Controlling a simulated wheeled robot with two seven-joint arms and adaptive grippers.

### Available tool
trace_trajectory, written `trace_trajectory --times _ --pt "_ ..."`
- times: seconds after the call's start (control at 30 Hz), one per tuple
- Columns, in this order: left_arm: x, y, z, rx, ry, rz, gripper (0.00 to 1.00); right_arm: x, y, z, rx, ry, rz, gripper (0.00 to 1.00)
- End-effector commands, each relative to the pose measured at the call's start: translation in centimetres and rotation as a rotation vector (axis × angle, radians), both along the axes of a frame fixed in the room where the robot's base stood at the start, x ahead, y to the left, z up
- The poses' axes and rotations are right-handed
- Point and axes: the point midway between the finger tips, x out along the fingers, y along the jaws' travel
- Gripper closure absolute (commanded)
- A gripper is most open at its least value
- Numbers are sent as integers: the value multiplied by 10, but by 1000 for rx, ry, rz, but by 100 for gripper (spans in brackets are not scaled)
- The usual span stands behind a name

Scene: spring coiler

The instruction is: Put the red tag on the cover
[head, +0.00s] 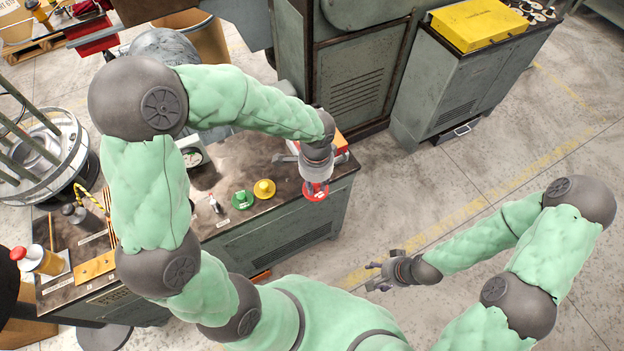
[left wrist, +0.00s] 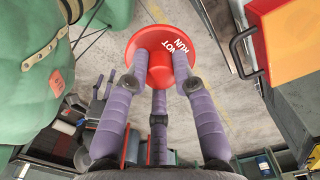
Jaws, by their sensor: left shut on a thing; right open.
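The red tag (head: 316,193) is a round red disc with white lettering, also seen in the left wrist view (left wrist: 146,48). My left gripper (head: 315,181) is shut on it and holds it near the right end of the workbench. In the left wrist view its purple fingers (left wrist: 154,82) close on the tag, lettered side partly visible. My right gripper (head: 378,274) is open and empty over the floor, apart from the bench. I cannot tell for sure which part is the cover. An orange-red panel with a yellow face (left wrist: 285,42) shows beside a dark handle (left wrist: 243,52).
A large grey machine (head: 352,80) stands behind. A yellow case (head: 478,24) lies on a grey cabinet at upper right. Floor at right is clear.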

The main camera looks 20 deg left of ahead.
Motion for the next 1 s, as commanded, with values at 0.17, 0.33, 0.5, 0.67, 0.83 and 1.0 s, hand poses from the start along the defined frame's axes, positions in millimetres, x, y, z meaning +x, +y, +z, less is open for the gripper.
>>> trace_trajectory --times 0.17,0.33,0.5,0.67,0.83,1.0 --pt "1 0 20 0 -1 0 100 0 0 17 0 0 0 39" --pt "1 0 34 0 -1 0 100 0 0 29 0 0 0 39" --pt "1 0 49 0 -1 0 100 0 0 41 0 0 0 39" --pt "1 0 62 0 -1 0 100 0 0 52 0 0 0 39" --pt "1 0 75 -1 -2 0 100 0 0 62 0 0 0 39" --pt "1 0 75 0 -1 -1 100 0 0 62 0 0 0 39"
